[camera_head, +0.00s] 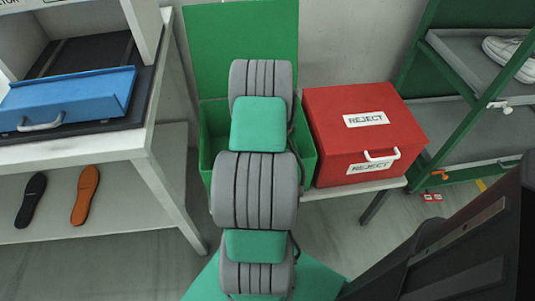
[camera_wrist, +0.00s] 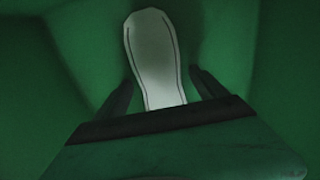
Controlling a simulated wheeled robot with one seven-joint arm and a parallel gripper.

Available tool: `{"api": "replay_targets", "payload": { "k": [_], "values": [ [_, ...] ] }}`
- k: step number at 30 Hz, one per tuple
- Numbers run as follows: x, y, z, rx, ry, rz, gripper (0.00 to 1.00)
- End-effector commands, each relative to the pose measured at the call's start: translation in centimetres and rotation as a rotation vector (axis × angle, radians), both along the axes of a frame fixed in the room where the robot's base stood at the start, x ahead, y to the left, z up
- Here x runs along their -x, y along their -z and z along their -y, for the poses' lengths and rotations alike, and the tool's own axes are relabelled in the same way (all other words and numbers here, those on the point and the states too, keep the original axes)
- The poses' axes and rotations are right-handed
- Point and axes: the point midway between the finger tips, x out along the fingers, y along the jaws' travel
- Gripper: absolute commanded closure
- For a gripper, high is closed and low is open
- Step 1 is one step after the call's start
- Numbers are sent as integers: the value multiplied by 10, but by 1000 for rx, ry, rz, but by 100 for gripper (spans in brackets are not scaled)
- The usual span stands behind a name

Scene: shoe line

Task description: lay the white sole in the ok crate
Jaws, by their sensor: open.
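The white sole (camera_wrist: 152,50) shows in the wrist view, lying inside a green-walled space, its near end between my fingers. My gripper (camera_wrist: 161,80) is open, with one finger on each side of the sole and a gap visible on both sides. In the head view, the green crate (camera_head: 308,158) has its green lid (camera_head: 238,30) standing open at the back. My arm reaches down over this crate and hides most of its inside, my gripper and the sole. No ok label is visible on the crate.
A closed red reject crate (camera_head: 338,110) stands right beside the green one. At left, a bench holds a blue drawer-like box (camera_head: 75,100); a black sole (camera_head: 31,200) and an orange sole (camera_head: 85,195) lie on its lower shelf. A green rack (camera_head: 440,60) holds a white shoe (camera_head: 508,55).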

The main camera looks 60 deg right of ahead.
Motion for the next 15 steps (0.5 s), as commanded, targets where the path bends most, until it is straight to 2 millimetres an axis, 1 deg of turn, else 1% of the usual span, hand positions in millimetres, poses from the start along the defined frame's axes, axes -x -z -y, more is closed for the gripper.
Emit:
{"api": "replay_targets", "payload": {
  "k": [3,5,8,12,15],
  "values": [
    [0,-9,1,2,0,1,19],
    [-1,-19,1,4,0,2,19],
    [-1,-43,1,4,0,2,19],
    [0,-81,1,4,0,2,19],
    [0,-103,1,3,0,1,19]
  ]
}}
